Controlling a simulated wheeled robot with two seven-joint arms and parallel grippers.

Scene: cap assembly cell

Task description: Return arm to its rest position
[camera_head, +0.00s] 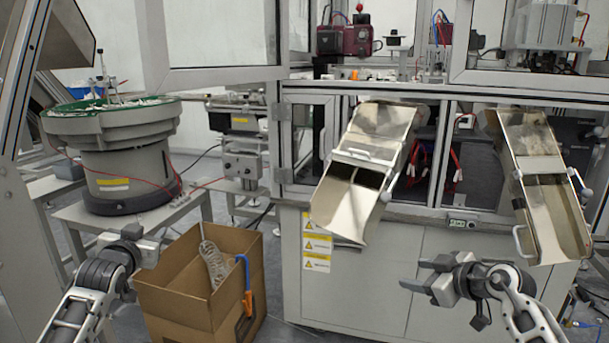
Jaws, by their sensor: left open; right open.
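My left gripper (146,239) is open and empty, in the lower left of the head view, just left of and in front of the cardboard box's upper edge. My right gripper (420,276) is open and empty, its fingers pointing left, in front of the machine's lower white panel. Both arms come in from the bottom of the picture, the left one from the left and the right one from the right. Neither gripper visibly touches anything, though the left one's gap to the box is hard to judge.
An open cardboard box (176,299) holds a coiled clear hose (213,262) and a blue-and-orange tool (246,285). A green-rimmed bowl feeder (125,160) stands at left. Two metal chutes, left (345,206) and right (553,213), jut from the machine (400,265) above my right gripper.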

